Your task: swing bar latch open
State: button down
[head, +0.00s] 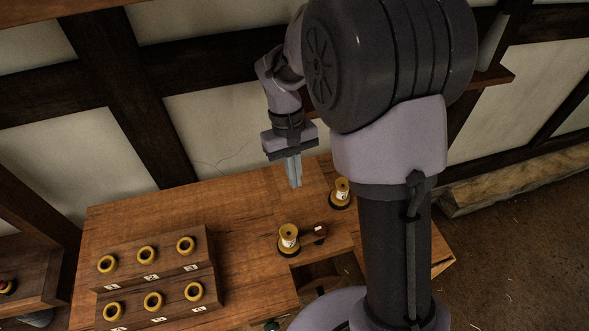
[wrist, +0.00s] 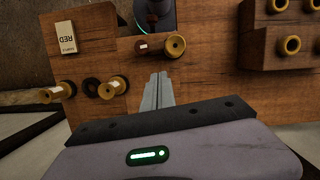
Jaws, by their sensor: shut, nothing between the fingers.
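My gripper (head: 295,185) is shut and empty, pointing down above the back part of the wooden bench in the head view. Its closed fingers also show in the wrist view (wrist: 160,80). A dark reddish piece with a small white label (head: 320,231) lies beside a brass-flanged spool (head: 289,238), near a gap in the bench's front edge. It may be the bar latch, but I cannot tell its shape or which way it is set. In the head view, my fingers are apart from it, toward the wall.
Another spool (head: 340,193) stands right of my gripper. A stepped wooden rack (head: 152,262) with several yellow rings fills the bench's left front. The timbered wall is close behind. The bench's back left is bare.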

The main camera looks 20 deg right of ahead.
dwell(0.3)
jog(key=b, duration=0.4)
send_near(313, 235)
notch_tip(313, 235, up, 2)
jog(key=w+a, duration=0.2)
jog(key=w, duration=0.1)
jog(key=b+x, duration=0.4)
jog(key=x, duration=0.6)
jog(key=shift+d, duration=0.1)
jog(key=shift+r, duration=0.1)
